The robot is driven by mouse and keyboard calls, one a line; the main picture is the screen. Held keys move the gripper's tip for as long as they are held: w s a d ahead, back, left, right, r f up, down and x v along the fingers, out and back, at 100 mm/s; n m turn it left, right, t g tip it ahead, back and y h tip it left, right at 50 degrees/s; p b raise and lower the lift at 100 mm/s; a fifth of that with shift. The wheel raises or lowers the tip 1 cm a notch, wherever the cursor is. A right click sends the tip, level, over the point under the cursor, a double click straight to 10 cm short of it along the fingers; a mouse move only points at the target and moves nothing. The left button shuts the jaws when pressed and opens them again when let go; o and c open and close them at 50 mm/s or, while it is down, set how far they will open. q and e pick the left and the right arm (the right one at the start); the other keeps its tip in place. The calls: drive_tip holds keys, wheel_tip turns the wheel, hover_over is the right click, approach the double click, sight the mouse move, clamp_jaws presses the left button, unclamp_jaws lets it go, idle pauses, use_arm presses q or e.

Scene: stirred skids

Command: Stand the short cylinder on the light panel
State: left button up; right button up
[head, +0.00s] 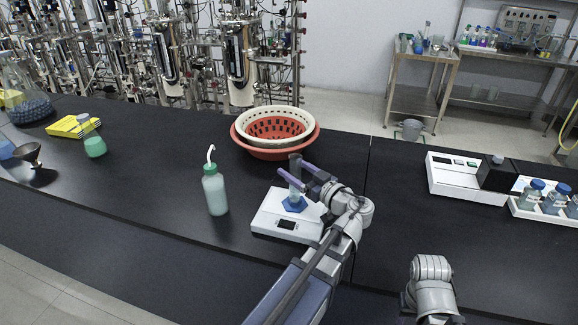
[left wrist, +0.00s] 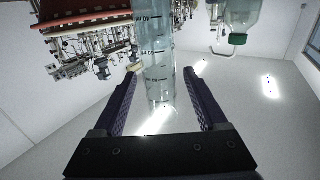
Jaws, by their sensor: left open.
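The short cylinder (left wrist: 157,55) is clear and has dark graduation marks. In the head view its blue base (head: 294,204) rests on the light panel (head: 271,222), a white flat device with a small dark display. The cylinder looks upright, and its upper part is partly hidden by my gripper. My left gripper (head: 301,176) is open around it. In the left wrist view the cylinder is between the two fingers (left wrist: 161,72), with a gap visible on each side. My right gripper is out of view.
A wash bottle (head: 215,190) stands just left of the panel and shows in the left wrist view (left wrist: 241,20). A red basket (head: 262,154) with a cream one inside sits behind. A white instrument (head: 452,181) and bottle rack (head: 527,212) are on the right. The bench front left is clear.

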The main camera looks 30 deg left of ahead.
use_arm(q)
drive_tip(key=v, duration=0.9)
drive_tip(key=shift+c, duration=0.2)
idle(1.4)
